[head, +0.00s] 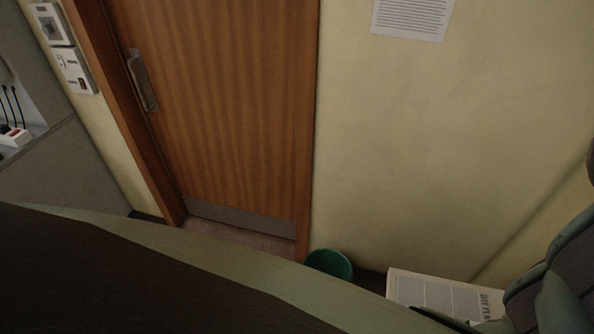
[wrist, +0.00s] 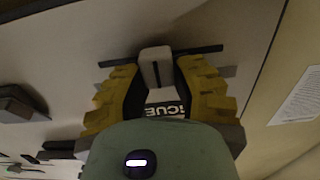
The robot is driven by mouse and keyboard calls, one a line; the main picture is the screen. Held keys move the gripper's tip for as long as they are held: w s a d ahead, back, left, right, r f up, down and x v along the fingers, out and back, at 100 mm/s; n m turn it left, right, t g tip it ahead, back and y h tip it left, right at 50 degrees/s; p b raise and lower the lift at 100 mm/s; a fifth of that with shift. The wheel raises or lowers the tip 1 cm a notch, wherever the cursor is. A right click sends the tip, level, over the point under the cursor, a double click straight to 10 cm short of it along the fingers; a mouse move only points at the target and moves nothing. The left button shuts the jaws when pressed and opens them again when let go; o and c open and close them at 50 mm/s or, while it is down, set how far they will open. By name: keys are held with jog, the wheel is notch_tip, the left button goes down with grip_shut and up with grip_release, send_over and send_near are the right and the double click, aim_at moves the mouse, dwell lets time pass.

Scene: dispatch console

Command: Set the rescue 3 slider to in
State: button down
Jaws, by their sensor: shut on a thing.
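In the wrist view, the grey slider knob (wrist: 155,62) stands on a dark slot (wrist: 198,49) in a pale panel. My gripper (wrist: 156,70) has its yellow-and-black fingers on either side of the knob and is shut on it. A label (wrist: 163,109) below the knob shows part of the word "RESCUE"; its number is hidden behind my gripper. Slot shows on both sides of the knob. No in or out marking is readable. The head view shows neither the slider nor my gripper.
Another dark grey knob (wrist: 18,104) sits left on the panel. A printed sheet (wrist: 300,97) is on the wall at right. The head view shows a wooden door (head: 225,100), a green bin (head: 330,264) and a white printed board (head: 440,295).

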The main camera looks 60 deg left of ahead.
jog(key=shift+w+a+f+p, duration=0.15)
jog(key=shift+w+a+p, duration=0.4)
jog(key=shift+w+a, duration=1.35)
jog(key=shift+w+d, duration=0.15)
jog(key=c, duration=0.7)
grip_release()
jog(key=shift+c, duration=0.2)
jog(key=v, duration=1.2)
jog(key=shift+r, duration=0.2)
